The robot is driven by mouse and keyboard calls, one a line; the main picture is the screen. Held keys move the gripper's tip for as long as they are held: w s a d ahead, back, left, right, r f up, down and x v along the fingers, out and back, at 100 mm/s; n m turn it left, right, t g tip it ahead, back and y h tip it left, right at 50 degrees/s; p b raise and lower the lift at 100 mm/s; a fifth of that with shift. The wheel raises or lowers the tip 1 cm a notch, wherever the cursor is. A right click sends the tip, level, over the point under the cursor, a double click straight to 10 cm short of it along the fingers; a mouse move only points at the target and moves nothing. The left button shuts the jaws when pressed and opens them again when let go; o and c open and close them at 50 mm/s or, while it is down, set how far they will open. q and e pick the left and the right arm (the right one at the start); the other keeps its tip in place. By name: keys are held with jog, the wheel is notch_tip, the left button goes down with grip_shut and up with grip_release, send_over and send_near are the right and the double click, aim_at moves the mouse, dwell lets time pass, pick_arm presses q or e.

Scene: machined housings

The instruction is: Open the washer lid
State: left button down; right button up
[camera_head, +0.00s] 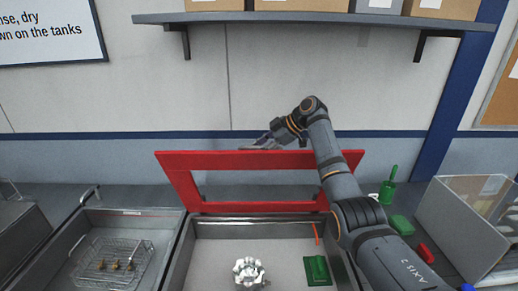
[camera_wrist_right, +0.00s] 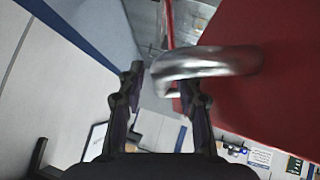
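The washer's red-framed lid (camera_head: 180,163) stands raised at the back of the washer tank (camera_head: 180,262), tilted up and open. Its red face fills the right of the right wrist view (camera_wrist_right: 275,80). A curved metal handle (camera_wrist_right: 205,64) sticks out from the lid there. My right gripper (camera_head: 262,143) is behind the lid's upper edge in the head view. In the wrist view its fingers (camera_wrist_right: 163,82) are apart. The handle's bend lies by the fingertips, overlapping the right finger; I cannot tell whether they touch. My left gripper is not in view.
A silver machined housing (camera_head: 249,271) and a green block (camera_head: 317,270) lie in the tank. A second tank with a wire basket (camera_head: 112,264) stands left. A clear-sided bin (camera_head: 465,225) and green brush (camera_head: 388,187) are right. A shelf (camera_head: 310,18) with boxes hangs above.

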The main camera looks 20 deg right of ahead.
jog(key=shift+s+r, duration=0.1)
jog(key=shift+r, duration=0.05)
jog(key=v, duration=1.1)
jog(key=shift+d+r, duration=0.2)
jog(key=shift+d, duration=0.15)
